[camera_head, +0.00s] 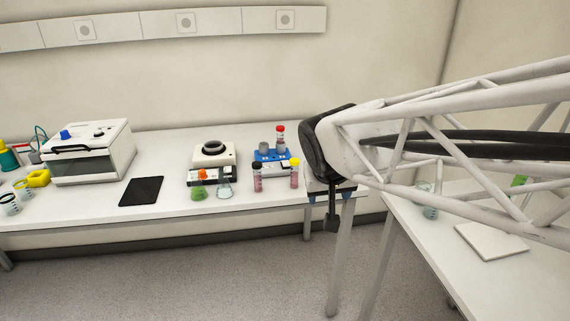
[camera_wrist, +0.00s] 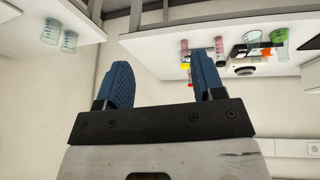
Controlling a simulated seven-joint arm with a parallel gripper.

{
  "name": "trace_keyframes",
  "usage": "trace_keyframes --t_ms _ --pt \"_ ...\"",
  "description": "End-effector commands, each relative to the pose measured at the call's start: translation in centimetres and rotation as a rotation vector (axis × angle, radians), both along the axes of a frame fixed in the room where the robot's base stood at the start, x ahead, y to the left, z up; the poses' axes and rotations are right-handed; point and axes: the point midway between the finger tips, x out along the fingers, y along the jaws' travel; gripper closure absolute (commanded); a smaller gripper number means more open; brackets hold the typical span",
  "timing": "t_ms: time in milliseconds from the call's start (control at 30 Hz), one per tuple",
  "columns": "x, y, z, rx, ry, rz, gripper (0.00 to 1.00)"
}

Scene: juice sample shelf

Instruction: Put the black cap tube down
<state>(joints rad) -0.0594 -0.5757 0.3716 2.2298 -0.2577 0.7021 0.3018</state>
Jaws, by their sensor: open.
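The black cap tube (camera_head: 257,181), with pink-red contents, stands upright at the front of the tube rack area on the back bench. A pink tube that appears to be it shows beside the right finger in the wrist view (camera_wrist: 219,45). A similar tube with a yellow cap (camera_head: 294,176) stands to its right. A red-capped tube (camera_head: 280,140) stands higher, behind them, at the blue rack (camera_head: 271,155). My gripper (camera_head: 328,198) is right of the tubes, near the bench's right end, apart from them. Its blue fingers are open and nothing is between them in the wrist view (camera_wrist: 160,75).
A black pad (camera_head: 141,191) and a white machine (camera_head: 90,152) lie further left. A side bench (camera_head: 440,235) holds glassware and a white plate (camera_head: 490,241).

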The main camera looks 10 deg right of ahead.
Motion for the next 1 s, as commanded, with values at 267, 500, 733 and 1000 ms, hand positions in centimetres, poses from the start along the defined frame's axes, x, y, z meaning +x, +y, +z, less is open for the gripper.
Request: trace_keyframes --t_ms 267,500,733,1000 --pt "-12.3 -0.5 -1.2 0.081 0.163 0.045 0.38" --pt "-15.6 -0.2 -2.0 0.114 0.209 0.071 0.38" --pt "-15.6 -0.1 -2.0 0.113 0.210 0.072 0.38" --pt "-15.6 -0.1 -2.0 0.113 0.209 0.072 0.38"
